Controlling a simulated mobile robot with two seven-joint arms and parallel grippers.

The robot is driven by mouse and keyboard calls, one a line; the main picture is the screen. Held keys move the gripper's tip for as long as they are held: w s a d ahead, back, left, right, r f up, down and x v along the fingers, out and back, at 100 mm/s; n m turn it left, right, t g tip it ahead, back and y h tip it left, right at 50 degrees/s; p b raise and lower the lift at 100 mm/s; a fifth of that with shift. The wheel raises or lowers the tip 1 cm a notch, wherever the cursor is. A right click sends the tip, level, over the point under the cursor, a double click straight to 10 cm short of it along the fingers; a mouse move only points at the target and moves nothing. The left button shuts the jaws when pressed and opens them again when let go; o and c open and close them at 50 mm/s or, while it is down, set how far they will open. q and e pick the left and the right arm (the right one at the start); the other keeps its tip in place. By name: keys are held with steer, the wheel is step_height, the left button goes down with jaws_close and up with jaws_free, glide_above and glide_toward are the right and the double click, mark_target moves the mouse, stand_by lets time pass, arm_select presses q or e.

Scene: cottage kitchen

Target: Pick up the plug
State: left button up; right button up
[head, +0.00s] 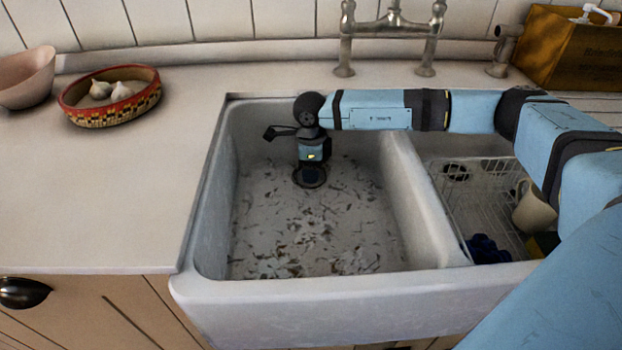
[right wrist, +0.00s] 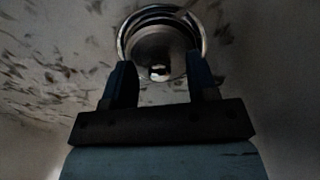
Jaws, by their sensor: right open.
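The plug (right wrist: 160,48) shows in the right wrist view as a round metal disc with a small knob, inside a shiny drain ring (right wrist: 122,38). My right gripper (right wrist: 161,65) is open, with one finger on each side of the knob in that view. I cannot tell whether the fingers touch the plug. In the head view my right gripper (head: 311,170) points down into the left sink basin (head: 300,240), over the drain. There the gripper largely hides the plug. My left gripper is not in view.
A divider (head: 425,205) separates the left basin from the right one, which holds a wire rack (head: 480,205) and a cream mug (head: 533,210). A tap (head: 392,30) stands behind. A basket of garlic (head: 110,112) and a pink bowl (head: 27,80) sit on the left counter.

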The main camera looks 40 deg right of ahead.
steer(key=c, duration=0.9)
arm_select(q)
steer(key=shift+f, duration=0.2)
arm_select(e)
jaws_close()
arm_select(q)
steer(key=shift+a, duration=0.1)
arm_select(e)
steer(key=shift+r, duration=0.2)
step_height(320, 180, up, 4)
steer(key=shift+p, duration=0.6)
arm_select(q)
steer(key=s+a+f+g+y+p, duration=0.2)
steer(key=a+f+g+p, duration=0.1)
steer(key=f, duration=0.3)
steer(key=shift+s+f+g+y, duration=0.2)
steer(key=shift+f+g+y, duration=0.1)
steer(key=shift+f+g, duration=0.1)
arm_select(e)
step_height(320, 180, up, 16)
steer(key=shift+f, duration=0.15)
